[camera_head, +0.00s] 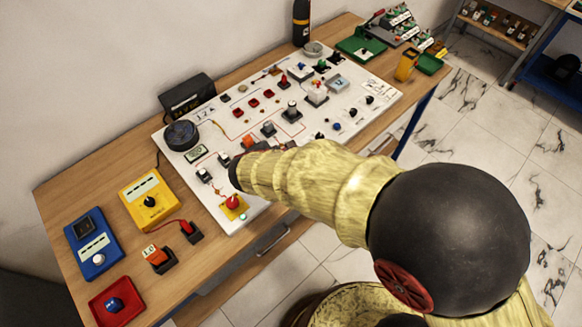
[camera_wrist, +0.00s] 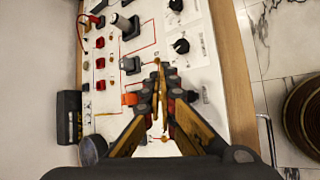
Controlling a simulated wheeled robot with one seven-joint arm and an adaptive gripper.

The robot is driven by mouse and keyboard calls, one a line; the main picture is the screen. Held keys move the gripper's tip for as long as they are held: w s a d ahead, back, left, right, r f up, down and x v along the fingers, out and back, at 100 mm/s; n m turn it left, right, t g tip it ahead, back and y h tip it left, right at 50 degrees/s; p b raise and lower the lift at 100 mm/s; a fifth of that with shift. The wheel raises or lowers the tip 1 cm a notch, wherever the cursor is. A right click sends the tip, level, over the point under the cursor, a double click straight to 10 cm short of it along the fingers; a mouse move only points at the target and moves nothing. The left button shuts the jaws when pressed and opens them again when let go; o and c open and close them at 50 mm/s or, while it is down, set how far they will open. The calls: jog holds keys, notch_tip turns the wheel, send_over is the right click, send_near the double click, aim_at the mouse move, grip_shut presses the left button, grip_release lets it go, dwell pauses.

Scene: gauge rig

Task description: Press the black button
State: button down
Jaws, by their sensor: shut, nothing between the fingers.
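The white panel (camera_head: 215,119) lies on the wooden table with many controls on it. Small round black controls (camera_head: 370,99) sit toward its right end; I cannot tell which one is the black button. In the wrist view, two black round controls (camera_wrist: 181,46) show on the panel beyond and to the right of my fingertips. My gripper (camera_wrist: 160,66) is shut and empty, with its fingers over the panel. No contact with a control can be made out. In the head view my arm hides the gripper's fingers and part of the panel's front edge.
A red knob on a yellow base (camera_head: 233,203) stands at the panel's front left corner. A yellow meter (camera_head: 149,199), a blue box (camera_head: 93,243) and a red tray (camera_head: 117,300) are on the left. A black bottle (camera_head: 301,22) and green trays (camera_head: 361,48) stand at the back.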

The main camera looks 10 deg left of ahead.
jog(key=shift+w+a+r+n, duration=0.1)
jog(key=shift+a+n, duration=0.3)
notch_tip(320, 180, down, 8)
jog(key=b, duration=0.5)
jog(key=shift+r+b, duration=0.2)
jog(key=shift+b, duration=0.2)
jog(key=shift+f+b, duration=0.6)
dwell(0.6)
jog(key=shift+f+b, duration=0.45)
jog(key=shift+b, duration=0.1)
